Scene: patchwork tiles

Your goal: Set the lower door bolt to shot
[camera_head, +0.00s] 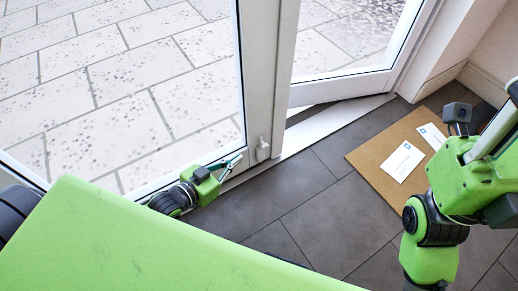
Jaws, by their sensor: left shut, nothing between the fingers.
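The lower door bolt (262,149) is a small white fitting low on the edge stile of the left white-framed glass door (265,60). It is small in view, and I cannot tell whether it is shot or drawn. My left gripper (236,162) is shut and empty, just left of the bolt near the door's bottom rail; I cannot tell whether it touches. My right gripper (457,118) is at the right above the doormat, pointing away; its fingers are not clear.
The right glass door (345,90) stands ajar over a pale threshold (330,125). A brown doormat (365,157) with white envelopes (403,160) lies on dark floor tiles (335,215). A wall corner with skirting (440,80) is at the upper right. Pale paving lies outside.

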